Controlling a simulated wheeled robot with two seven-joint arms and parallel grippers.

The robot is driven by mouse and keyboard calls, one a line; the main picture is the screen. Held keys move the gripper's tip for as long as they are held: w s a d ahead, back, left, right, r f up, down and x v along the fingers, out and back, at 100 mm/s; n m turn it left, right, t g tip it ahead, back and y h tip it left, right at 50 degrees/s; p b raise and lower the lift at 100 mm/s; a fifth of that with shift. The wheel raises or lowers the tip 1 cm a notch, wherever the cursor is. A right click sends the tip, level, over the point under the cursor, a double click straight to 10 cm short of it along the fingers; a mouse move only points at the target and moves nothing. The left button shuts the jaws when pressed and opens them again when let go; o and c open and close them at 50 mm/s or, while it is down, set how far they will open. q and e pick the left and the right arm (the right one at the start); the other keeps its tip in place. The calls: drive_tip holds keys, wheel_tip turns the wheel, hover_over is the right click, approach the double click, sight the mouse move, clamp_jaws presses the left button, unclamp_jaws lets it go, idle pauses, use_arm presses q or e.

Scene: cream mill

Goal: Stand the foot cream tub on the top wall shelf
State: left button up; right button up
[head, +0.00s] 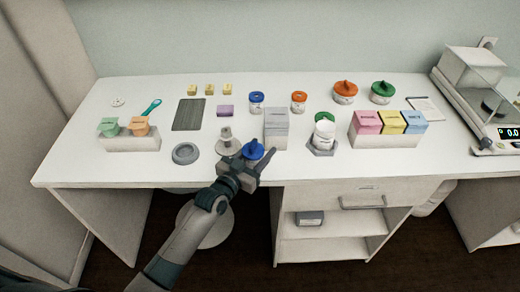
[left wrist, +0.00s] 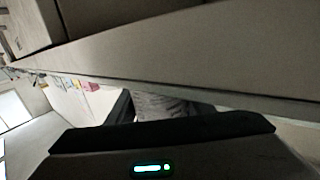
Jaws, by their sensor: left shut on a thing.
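My left gripper (head: 248,168) is at the front edge of the bench, shut on a tub with a blue lid (head: 253,150). The lid shows between and just behind the fingers; the gripper hides most of the tub's body. I cannot read its label, so I cannot tell by print that it is the foot cream. In the left wrist view a greyish thing (left wrist: 170,105) shows behind the dark gripper edge, too partial to make out. The top wall shelf cannot be made out in the head view. My right gripper is not in view.
The bench's left front is clear.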

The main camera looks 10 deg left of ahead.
sight(248, 164)
use_arm(q)
drive_tip(key=shift+f, duration=0.1)
drive_tip(key=shift+f, duration=0.1)
drive_tip(key=o, duration=1.3)
drive_tip(key=shift+r, duration=0.2)
drive_tip(key=shift+s+a+f, duration=0.15)
drive_tip(key=shift+s+a, duration=0.05)
drive_tip(key=shift+s, duration=0.35)
drive_tip(key=b+v, duration=0.2)
drive_tip(key=v, duration=0.8)
drive_tip(key=shift+b, duration=0.4)
drive_tip(key=shift+s+a, duration=0.15)
drive_tip(key=shift+s, duration=0.25)
